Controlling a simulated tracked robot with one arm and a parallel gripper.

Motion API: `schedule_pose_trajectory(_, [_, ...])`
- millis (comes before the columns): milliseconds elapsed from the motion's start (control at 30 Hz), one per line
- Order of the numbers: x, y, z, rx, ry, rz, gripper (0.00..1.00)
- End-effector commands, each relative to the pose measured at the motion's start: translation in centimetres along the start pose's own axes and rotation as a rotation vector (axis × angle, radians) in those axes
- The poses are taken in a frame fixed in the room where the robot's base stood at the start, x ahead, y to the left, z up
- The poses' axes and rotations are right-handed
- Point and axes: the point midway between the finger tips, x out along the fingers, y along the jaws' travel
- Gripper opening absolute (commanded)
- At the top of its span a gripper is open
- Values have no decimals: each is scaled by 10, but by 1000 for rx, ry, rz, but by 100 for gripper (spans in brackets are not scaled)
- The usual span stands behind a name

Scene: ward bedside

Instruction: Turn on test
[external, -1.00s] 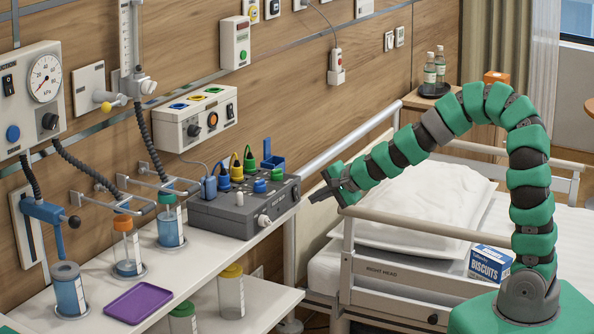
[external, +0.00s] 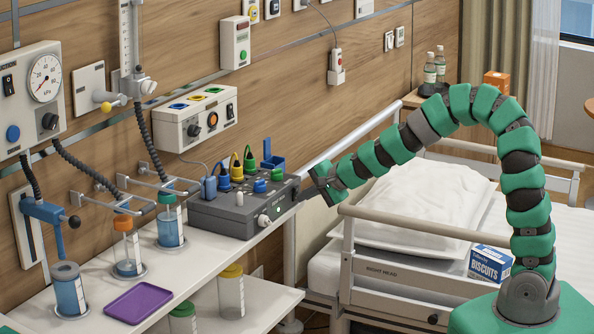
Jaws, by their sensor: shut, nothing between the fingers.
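A grey control box (external: 225,222) stands on the white shelf. Coloured plugs (external: 237,167) in blue, yellow and green sit on its top, with blue and green knobs beside them. Its front has a pale round knob (external: 264,220) and a small green spot (external: 275,212) close to it. Which control is the test one cannot be read. My gripper (external: 308,190) is shut and empty, just right of the box's right end. The fingertips are small and dark, and whether they touch the box cannot be told.
Jars (external: 171,228) and a purple tray (external: 138,302) are on the shelf left of the box. A wall panel with coloured sockets (external: 195,117) is above.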

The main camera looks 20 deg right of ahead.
Motion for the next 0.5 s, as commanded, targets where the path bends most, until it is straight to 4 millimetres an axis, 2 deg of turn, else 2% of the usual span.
schedule_pose_trajectory(500, [-9,-13,0,-2,1,-3,0])
